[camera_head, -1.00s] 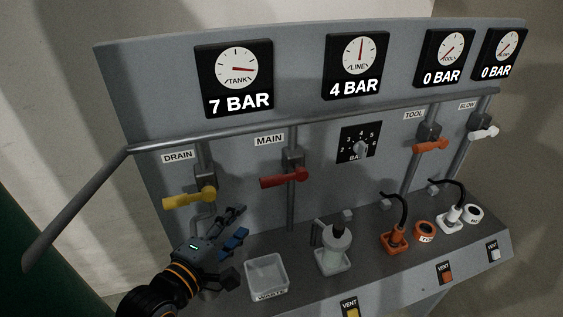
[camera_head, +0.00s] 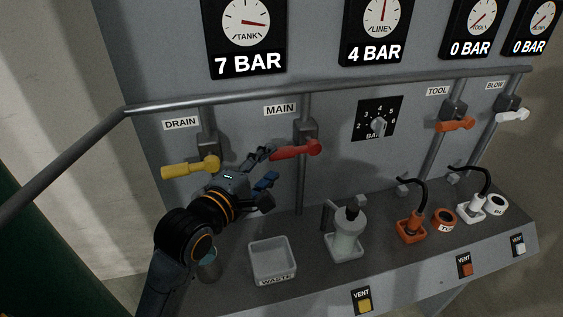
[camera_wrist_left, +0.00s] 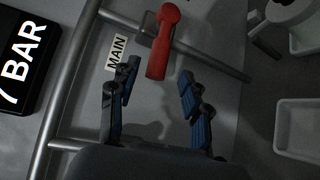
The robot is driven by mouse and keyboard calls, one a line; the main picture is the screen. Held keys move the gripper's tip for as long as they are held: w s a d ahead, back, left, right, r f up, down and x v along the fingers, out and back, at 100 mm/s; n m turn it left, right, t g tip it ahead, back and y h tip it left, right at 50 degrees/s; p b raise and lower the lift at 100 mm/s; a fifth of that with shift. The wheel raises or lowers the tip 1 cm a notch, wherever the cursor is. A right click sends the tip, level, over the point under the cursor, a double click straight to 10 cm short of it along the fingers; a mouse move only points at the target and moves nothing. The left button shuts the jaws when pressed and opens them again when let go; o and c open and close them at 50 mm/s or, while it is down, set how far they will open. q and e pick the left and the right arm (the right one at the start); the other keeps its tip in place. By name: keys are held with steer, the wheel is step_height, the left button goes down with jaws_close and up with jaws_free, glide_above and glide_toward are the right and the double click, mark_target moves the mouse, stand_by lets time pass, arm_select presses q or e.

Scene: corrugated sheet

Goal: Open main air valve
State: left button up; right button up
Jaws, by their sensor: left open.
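The main valve's red handle (camera_head: 296,151) sits on a vertical pipe below the MAIN label (camera_head: 280,109), lying roughly horizontal and pointing left. I cannot tell whether a finger touches the handle. The LINE gauge (camera_head: 381,20) reads 4 BAR, and the TANK gauge (camera_head: 246,22) reads 7 BAR. My right gripper does not show.
A yellow drain handle (camera_head: 190,167) is close left of my left gripper. A horizontal rail (camera_head: 390,87) crosses above the handles. A WASTE tray (camera_head: 271,279), a grey bottle (camera_head: 346,234) and an orange-tipped hose (camera_head: 411,227) stand on the shelf.

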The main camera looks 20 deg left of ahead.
mark_target(277, 156)
arm_select(q)
steer(key=p+x, duration=0.1)
steer(key=x, duration=0.4)
steer(key=shift+r, duration=0.15)
steer(key=shift+w+d, duration=0.15)
steer(key=shift+w, duration=0.35)
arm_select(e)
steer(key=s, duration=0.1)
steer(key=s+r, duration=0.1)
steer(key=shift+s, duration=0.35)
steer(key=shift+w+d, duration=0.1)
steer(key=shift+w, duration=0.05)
arm_select(q)
steer(key=shift+c, duration=0.8)
jaws_close()
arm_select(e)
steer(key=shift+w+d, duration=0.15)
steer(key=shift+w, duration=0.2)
